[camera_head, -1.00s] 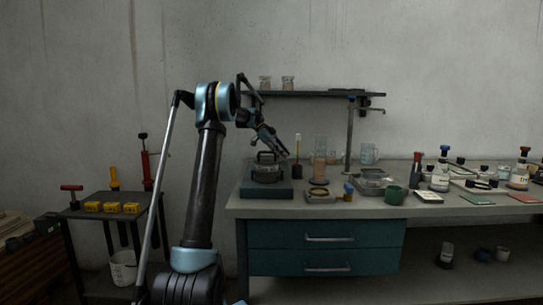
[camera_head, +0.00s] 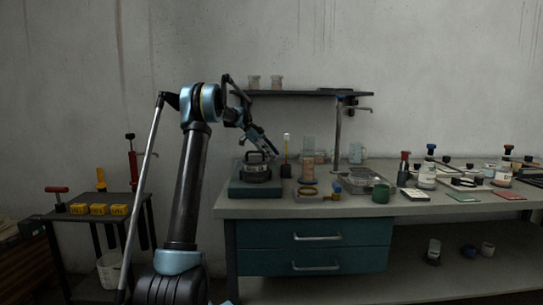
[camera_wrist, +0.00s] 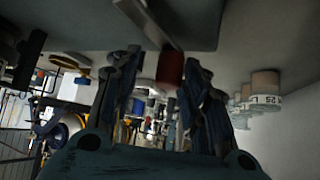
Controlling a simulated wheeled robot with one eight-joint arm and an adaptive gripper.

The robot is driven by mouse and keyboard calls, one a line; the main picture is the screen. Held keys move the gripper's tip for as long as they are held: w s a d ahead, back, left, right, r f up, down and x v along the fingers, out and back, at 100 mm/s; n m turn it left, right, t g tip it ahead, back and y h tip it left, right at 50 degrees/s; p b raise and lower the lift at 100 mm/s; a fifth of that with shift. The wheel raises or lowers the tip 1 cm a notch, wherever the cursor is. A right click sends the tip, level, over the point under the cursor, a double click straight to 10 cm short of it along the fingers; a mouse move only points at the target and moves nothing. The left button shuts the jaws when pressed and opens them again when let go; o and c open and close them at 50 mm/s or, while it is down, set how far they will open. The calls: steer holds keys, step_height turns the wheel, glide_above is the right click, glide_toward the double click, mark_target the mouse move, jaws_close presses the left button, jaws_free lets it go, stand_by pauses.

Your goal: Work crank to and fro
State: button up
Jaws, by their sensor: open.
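In the wrist view a flat silver bar (camera_wrist: 146,20) ends in a dark red cylindrical grip (camera_wrist: 171,68), which looks like the crank. The grip lies between the two spread fingers of my gripper (camera_wrist: 163,72), with space visible beside it; I cannot tell whether either finger touches it. In the head view my gripper (camera_head: 271,152) points down over the left end of the bench, by a round grey device (camera_head: 257,172) with a black handle on a teal base (camera_head: 252,189). The crank cannot be made out in the head view.
A wall shelf (camera_head: 300,93) with two jars is above my gripper. A brush-like tool (camera_head: 286,158), a glass beaker (camera_head: 308,165) and a stand (camera_head: 338,135) are to its right. A black side table (camera_head: 95,200) stands left of the bench.

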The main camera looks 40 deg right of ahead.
steer(key=v, duration=0.7)
steer(key=shift+w, duration=0.25)
steer(key=shift+a+r, duration=0.1)
steer(key=shift+r, duration=0.05)
stand_by(0.4)
steer(key=a+r+n+t, duration=0.25)
steer(key=a+n, duration=0.65)
steer(key=a, duration=1.2)
steer(key=s+a+f+n+t, duration=0.2)
steer(key=s+a+n, duration=0.2)
steer(key=a, duration=0.4)
steer(key=s+a+f+n+t, duration=0.2)
steer(key=s+a+n, duration=0.15)
steer(key=a, duration=0.55)
steer(key=s+a+f+n+t+y, duration=0.3)
steer(key=s+a+f+n, duration=1.1)
steer(key=s+a+f, duration=0.8)
step_height(320, 180, down, 3)
steer(key=shift+s+a+f+n+t+y, duration=0.15)
steer(key=shift+a+n+t+y, duration=0.25)
steer(key=shift+a, duration=0.7)
